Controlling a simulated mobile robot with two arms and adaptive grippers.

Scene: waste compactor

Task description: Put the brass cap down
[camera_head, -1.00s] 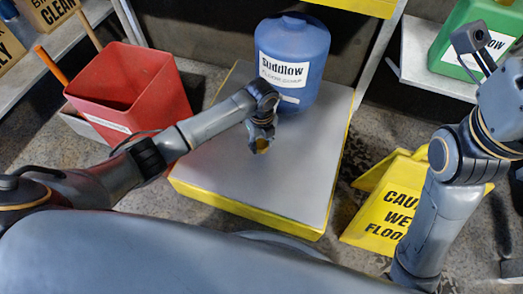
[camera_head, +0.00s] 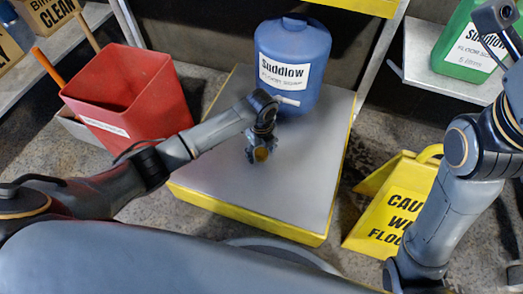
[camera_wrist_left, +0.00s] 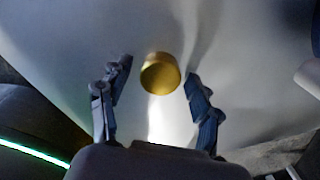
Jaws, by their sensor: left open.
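The brass cap (camera_wrist_left: 160,73) is a small round gold-coloured piece. In the left wrist view it sits between the spread fingertips of my left gripper (camera_wrist_left: 157,72), with a gap on both sides. It appears to rest on the grey platform top (camera_head: 215,180). In the head view the cap (camera_head: 261,155) shows as a small yellowish spot under the left gripper (camera_head: 260,150), which is open over the platform. My right gripper (camera_head: 503,38) is at the upper right edge, partly cut off, away from the cap.
A blue Suddlow jug (camera_head: 291,50) with a white spout stands at the platform's back, close to my left wrist. A red bin (camera_head: 150,100) is left of the platform. A yellow wet-floor sign (camera_head: 400,215) is at its right. A green jug (camera_head: 465,45) stands on a shelf. The platform front is clear.

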